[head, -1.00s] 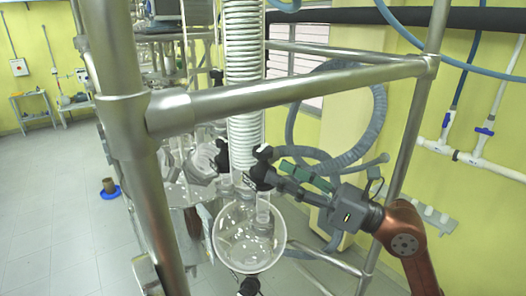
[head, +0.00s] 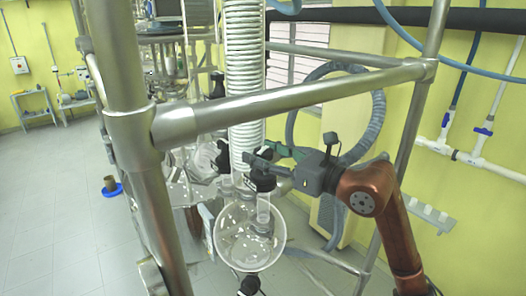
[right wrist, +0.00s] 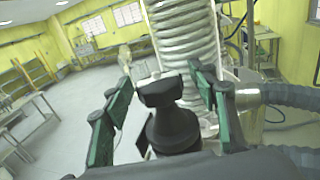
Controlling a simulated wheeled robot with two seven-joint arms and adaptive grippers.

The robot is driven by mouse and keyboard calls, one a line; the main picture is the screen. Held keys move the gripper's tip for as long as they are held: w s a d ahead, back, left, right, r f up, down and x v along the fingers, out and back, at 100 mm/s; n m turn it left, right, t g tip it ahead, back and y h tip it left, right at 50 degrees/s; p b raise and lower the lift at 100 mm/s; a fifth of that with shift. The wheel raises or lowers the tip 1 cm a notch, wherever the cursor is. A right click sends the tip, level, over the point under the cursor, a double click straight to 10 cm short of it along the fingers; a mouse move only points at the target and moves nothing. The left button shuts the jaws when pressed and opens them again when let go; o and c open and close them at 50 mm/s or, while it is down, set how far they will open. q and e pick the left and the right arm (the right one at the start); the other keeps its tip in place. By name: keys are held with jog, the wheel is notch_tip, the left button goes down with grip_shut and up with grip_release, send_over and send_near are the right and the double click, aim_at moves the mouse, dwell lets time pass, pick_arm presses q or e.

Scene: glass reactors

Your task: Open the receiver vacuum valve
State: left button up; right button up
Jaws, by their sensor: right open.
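The round glass receiver flask (head: 248,240) hangs below a white coiled condenser (head: 245,85) inside the steel frame. A black valve (head: 262,181) sits on the short glass neck above the flask. My right gripper (head: 262,158) comes in from the right at the valve's height, its fingers partly hiding it. In the right wrist view, the black valve knob (right wrist: 162,92) on its black body stands between the green-padded fingers of my open right gripper (right wrist: 160,76). Gaps show on both sides of the knob. My left gripper is not in view.
A steel frame bar (head: 290,102) crosses in front, above my right arm, with an upright post (head: 150,190) at the left. A grey corrugated hose (head: 370,135) loops behind the gripper. Another black valve (head: 249,285) is below the flask. Open floor lies left.

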jog(key=shift+c, duration=0.3)
jog(key=c, duration=1.1)
jog(key=shift+w+n, duration=0.1)
jog(key=shift+n, duration=0.2)
jog(key=n+g+y, duration=0.1)
jog(key=g, duration=0.1)
jog(key=shift+n+g+y, duration=0.9)
jog(key=shift+n+g, duration=0.3)
jog(key=shift+g, duration=0.4)
jog(key=n+g, duration=0.2)
jog(key=g, duration=0.1)
jog(key=shift+r+y, duration=0.15)
jog(key=shift+y, duration=0.25)
jog(key=shift+n+g+p, duration=0.55)
jog(key=shift+n+g, duration=0.35)
jog(key=shift+g, duration=0.5)
jog(key=shift+g, duration=0.3)
